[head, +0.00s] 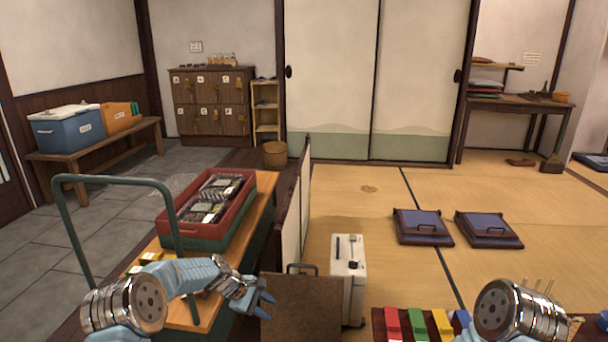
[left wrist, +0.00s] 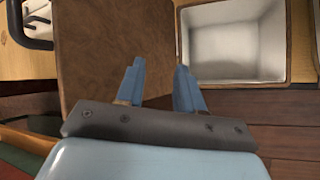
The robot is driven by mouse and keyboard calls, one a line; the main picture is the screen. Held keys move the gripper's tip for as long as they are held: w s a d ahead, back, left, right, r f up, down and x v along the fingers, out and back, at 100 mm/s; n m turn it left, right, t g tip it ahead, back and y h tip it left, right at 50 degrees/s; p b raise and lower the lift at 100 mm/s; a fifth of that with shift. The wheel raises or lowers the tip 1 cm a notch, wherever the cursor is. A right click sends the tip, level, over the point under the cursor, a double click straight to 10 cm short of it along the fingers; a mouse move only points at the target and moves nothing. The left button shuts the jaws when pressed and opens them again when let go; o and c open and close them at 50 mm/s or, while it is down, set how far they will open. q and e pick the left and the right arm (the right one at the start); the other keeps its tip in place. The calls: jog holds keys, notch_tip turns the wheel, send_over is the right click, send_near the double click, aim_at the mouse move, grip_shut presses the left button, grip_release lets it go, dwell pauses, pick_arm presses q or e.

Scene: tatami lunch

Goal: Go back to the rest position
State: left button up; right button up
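A white box (head: 347,270) stands right of the board. Coloured blocks (head: 417,322) lie at the lower right. Blue cushions (head: 424,226) lie on open tatami (head: 362,205).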

pick_arm(q)
jog(key=s+f+m+y, duration=0.2)
jog(key=s+f+m, duration=0.1)
jog(key=s+f, duration=0.65)
jog(key=s+d+f+m+g, duration=0.1)
jog(key=s+m, duration=0.3)
jog(key=s, duration=1)
jog(key=s+d+f+m, duration=0.1)
jog(key=s+f+m, duration=0.3)
jog(key=s, duration=0.9)
jog(key=shift+s+d+m+g+y, duration=0.3)
jog(key=shift+s+d+g+y, duration=0.05)
jog(key=shift+d+g+y, duration=0.05)
jog(key=shift+f, duration=0.15)
